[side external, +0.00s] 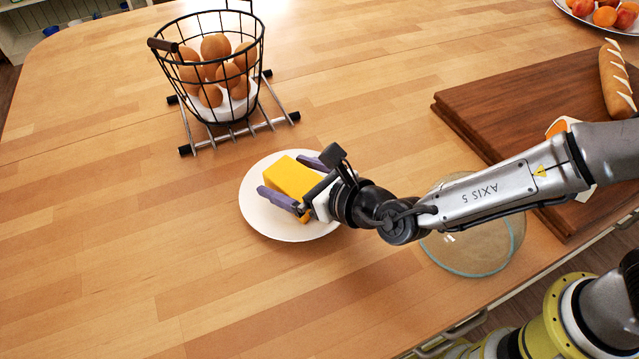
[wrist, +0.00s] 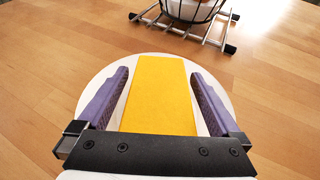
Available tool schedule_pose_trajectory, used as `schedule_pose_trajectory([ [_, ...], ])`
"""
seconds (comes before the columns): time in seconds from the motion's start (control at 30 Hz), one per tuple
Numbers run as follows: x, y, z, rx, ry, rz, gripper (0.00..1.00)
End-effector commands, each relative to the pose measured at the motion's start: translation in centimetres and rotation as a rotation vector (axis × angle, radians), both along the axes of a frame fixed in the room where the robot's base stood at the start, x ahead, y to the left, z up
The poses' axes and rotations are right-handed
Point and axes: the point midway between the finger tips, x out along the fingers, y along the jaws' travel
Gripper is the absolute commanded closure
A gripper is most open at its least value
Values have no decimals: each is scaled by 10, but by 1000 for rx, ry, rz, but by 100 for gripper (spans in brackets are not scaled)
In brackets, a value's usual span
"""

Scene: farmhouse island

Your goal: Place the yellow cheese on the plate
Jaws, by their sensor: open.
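The yellow cheese (side external: 291,178) is a block over the white plate (side external: 262,217) in the side view. It also shows in the wrist view (wrist: 160,95), lying between my fingers with the plate (wrist: 205,80) around and beneath it. My gripper (side external: 292,183) is open, its two purple fingers on either side of the cheese. In the wrist view my gripper (wrist: 158,88) shows a gap between each finger and the cheese. The cheese appears to rest on the plate; its underside is hidden.
A wire basket of eggs (side external: 213,75) stands on a metal rack (side external: 240,132) behind the plate. A glass bowl (side external: 475,252) sits under my arm. A wooden board (side external: 480,100) with bread (side external: 615,80) lies at right. The left tabletop (side external: 100,220) is clear.

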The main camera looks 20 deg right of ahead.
Motion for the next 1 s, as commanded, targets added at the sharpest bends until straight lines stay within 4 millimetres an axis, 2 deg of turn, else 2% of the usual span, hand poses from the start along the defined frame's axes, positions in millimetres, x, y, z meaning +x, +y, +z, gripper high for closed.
schedule_pose_trajectory([
  [0.3,-53,-22,25,1,-2,2,0],
  [0.5,-78,-33,35,1,-2,1,0],
  [0.7,-88,-38,39,-1,0,0,0],
  [0.93,-88,-39,40,1,0,-4,0],
  [1.0,-84,-45,43,19,8,-32,0],
])
